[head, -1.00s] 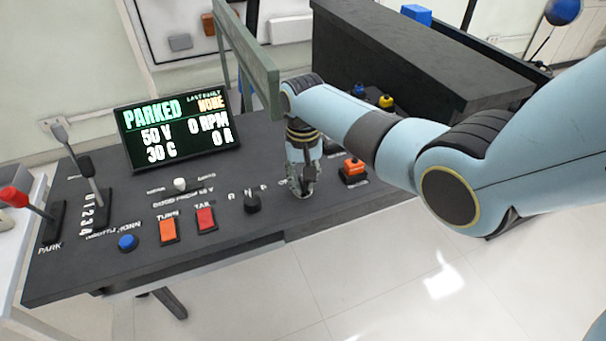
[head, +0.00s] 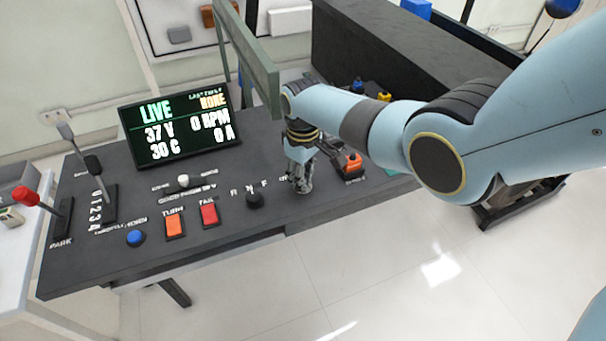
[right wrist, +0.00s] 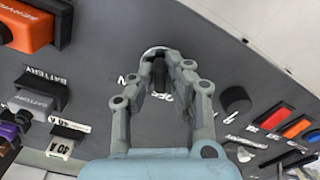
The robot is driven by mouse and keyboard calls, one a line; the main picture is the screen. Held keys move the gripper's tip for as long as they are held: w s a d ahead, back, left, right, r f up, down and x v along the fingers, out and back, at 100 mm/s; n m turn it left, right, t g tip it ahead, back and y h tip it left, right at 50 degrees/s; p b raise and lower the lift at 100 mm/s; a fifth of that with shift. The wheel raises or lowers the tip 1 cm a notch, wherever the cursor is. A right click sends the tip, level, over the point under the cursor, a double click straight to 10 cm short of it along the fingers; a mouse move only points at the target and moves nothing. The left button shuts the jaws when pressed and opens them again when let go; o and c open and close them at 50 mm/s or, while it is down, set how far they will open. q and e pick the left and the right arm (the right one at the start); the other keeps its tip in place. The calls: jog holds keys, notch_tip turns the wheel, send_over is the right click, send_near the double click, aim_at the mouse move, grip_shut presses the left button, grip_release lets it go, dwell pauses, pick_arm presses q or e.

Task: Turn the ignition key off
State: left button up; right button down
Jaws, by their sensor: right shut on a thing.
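My right gripper (head: 302,184) points down at the right part of the dark console (head: 130,260). In the right wrist view its fingers (right wrist: 160,66) are shut on the ignition key (right wrist: 158,76), a dark upright piece in a pale round collar. White lettering lies beside it, partly covered by the fingers. The key is hidden by the gripper in the head view, and its exact angle is hard to tell. The display (head: 180,128) reads LIVE, 37 V, 0 RPM, 30 C, 0 A. My left gripper is not in view.
A black selector knob (head: 255,200) stands left of the gripper, with red (head: 209,214) and orange (head: 174,225) switches beyond. An orange-topped control (head: 352,163) sits close on the right. Levers stand at the far left. A green-grey frame bar (head: 250,60) rises behind the gripper.

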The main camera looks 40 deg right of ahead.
dwell(0.3)
jog(key=shift+w, duration=0.1)
jog(key=c, duration=1.3)
grip_release()
jog(key=shift+c, duration=0.2)
notch_tip(320, 180, up, 12)
